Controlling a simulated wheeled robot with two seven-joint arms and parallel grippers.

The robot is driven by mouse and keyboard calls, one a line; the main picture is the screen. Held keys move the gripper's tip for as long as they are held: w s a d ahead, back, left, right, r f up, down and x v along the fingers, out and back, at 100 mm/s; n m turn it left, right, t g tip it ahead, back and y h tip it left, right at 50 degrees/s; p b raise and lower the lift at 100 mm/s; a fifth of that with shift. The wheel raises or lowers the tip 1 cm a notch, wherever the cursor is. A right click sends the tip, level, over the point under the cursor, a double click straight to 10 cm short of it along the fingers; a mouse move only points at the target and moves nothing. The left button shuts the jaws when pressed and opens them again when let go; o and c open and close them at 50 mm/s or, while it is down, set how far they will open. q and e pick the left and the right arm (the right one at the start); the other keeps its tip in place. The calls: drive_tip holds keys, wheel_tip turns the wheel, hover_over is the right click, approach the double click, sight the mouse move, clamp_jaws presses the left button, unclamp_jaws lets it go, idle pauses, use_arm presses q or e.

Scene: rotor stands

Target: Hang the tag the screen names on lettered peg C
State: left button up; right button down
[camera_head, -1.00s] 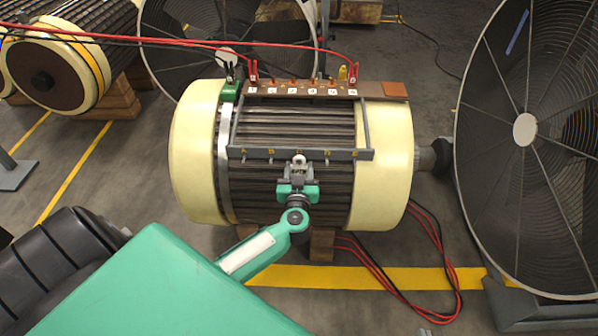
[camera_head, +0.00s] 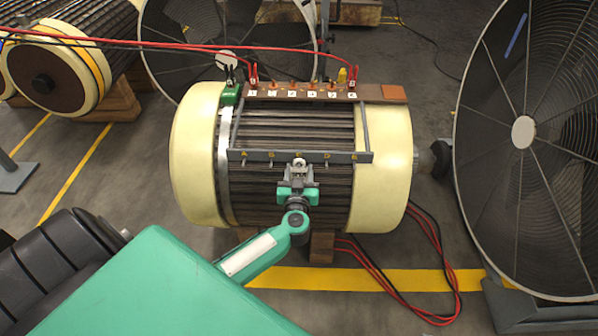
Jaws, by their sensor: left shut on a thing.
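A grey peg rail (camera_head: 342,157) with letters runs across the front of the cream-ended, ribbed rotor. A, B, D and E show; the place between B and D, where C would be, is behind my left gripper. My left gripper (camera_head: 299,170) is in front of the middle of the rail, shut on a small pale tag (camera_head: 299,161) that is mostly hidden by the jaws. I cannot tell whether the tag touches a peg. A small green device (camera_head: 230,94) sits at the upper left of the rotor; its screen is too small to read. My right gripper is not in view.
A brown terminal board (camera_head: 318,94) with white labels and red clips lies along the rotor's top. Red and black cables (camera_head: 160,45) cross above it. A large fan (camera_head: 523,133) stands at right, another rotor (camera_head: 60,70) at upper left.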

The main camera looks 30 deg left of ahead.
use_arm(q)
drive_tip(key=shift+f+p, duration=0.15)
drive_tip(key=shift+p, duration=0.25)
idle(0.6)
drive_tip(key=o, duration=0.8)
drive_tip(key=shift+o, duration=0.2)
